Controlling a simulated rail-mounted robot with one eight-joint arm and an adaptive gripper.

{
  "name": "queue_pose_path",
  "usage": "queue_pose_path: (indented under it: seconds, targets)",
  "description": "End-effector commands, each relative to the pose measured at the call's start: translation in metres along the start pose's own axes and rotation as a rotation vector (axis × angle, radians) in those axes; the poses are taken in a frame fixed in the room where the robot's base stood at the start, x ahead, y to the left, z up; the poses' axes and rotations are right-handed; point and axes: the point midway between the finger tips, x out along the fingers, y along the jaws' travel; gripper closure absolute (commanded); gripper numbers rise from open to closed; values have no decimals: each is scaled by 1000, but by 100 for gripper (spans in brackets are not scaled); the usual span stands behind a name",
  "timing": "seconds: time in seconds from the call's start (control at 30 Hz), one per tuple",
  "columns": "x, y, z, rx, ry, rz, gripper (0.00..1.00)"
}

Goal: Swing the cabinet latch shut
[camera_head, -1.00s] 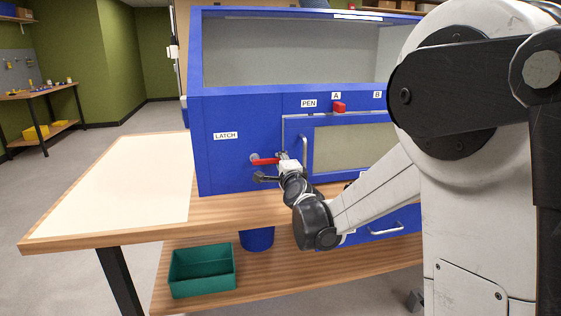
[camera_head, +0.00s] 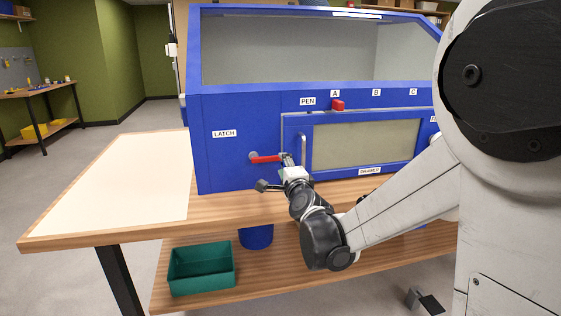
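The red latch handle (camera_head: 266,159) lies nearly level on the blue cabinet's (camera_head: 230,170) front, below the LATCH label (camera_head: 224,133). It reaches right from a round pivot to the left edge of the cabinet door (camera_head: 365,145). The door looks closed and has a pale window and an upright handle (camera_head: 303,152). My gripper (camera_head: 274,173) is in front of the latch's right end, with its fingers spread and nothing between them. One finger overlaps the handle's tip in the picture; I cannot tell whether they touch.
A red switch (camera_head: 338,105) sits above the door, beside the PEN label. A pale mat (camera_head: 125,180) covers the bench's left end, which is clear. A green bin (camera_head: 201,270) and a blue bucket (camera_head: 257,237) stand on the lower shelf.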

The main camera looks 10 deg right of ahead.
Motion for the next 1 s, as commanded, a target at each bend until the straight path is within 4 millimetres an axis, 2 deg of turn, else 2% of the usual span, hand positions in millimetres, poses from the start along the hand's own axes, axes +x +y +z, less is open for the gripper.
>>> queue_pose_path:
  seconds: [0.1,0.33,0.5,0.83,1.0]
  targets:
    - [-24,0,0,0,0,0,67]
    - [-54,0,0,0,0,0,67]
    - [-62,0,0,0,0,0,67]
    - [-62,0,0,-2,-1,1,67]
    - [-74,-7,8,-82,-35,36,67]
